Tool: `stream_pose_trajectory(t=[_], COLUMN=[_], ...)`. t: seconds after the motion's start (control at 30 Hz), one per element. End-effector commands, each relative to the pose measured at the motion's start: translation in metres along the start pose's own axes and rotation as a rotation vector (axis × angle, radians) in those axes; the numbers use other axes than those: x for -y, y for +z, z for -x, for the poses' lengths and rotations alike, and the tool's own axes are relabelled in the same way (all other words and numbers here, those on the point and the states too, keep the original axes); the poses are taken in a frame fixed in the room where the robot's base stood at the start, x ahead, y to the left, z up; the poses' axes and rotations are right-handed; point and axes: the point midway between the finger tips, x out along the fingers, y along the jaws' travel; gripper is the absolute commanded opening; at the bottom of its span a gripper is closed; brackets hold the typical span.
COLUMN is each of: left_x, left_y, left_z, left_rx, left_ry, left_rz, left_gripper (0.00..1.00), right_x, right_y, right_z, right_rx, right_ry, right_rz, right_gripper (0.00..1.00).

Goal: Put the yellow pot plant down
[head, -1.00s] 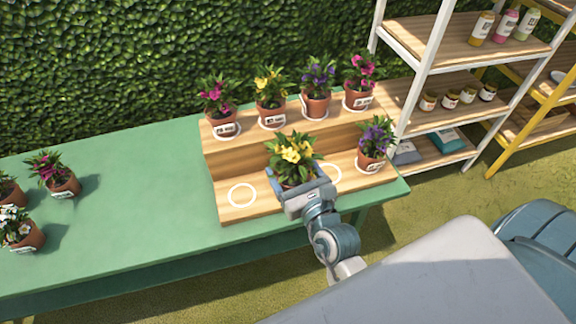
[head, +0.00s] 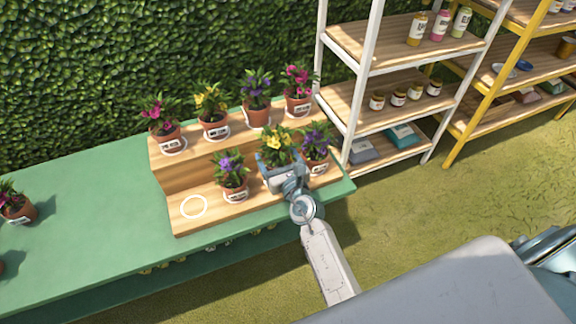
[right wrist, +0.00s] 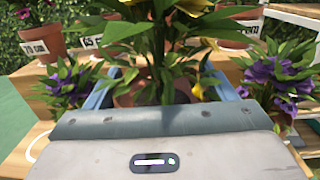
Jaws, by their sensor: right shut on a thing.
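The yellow pot plant (head: 277,143) is upright in my right gripper (head: 281,169), over the lower step of the wooden stand (head: 215,208). In the right wrist view, its terracotta pot (right wrist: 150,94) sits between the two blue fingers (right wrist: 164,96), which are shut on it. A purple plant (head: 233,169) stands on its left and another purple plant (head: 316,144) on its right, close by. The white ring beneath the yellow plant is hidden, and I cannot tell whether the pot touches the step. My left gripper is not in view.
One white ring (head: 194,207) at the left of the lower step is empty. Several potted plants line the upper step, including another yellow one (head: 212,103). A white shelf (head: 385,95) stands to the right.

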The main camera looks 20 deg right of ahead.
Motion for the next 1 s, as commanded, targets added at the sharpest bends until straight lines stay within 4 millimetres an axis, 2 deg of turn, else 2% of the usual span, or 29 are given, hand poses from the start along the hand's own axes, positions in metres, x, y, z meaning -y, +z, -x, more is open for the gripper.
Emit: stream_pose_trajectory(t=[0.03,0.1,0.3,0.57,1.0], left_x=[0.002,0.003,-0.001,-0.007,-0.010], left_y=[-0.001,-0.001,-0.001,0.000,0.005], left_z=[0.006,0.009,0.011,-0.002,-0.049], left_rx=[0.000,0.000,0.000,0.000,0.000], left_ry=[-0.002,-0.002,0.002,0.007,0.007], left_rz=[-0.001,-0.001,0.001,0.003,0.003], left_gripper=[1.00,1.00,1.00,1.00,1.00], right_x=[0.003,0.006,0.011,0.011,0.011], right_y=[0.001,-0.003,-0.011,-0.025,-0.072], right_z=[-0.015,-0.029,-0.048,-0.049,-0.048], right_rx=[-0.001,-0.006,-0.017,-0.018,-0.018], right_ry=[-0.005,-0.013,-0.027,-0.028,-0.028], right_rz=[0.001,0.002,0.004,0.005,0.005], right_gripper=[0.41,0.41,0.41,0.41,0.41])
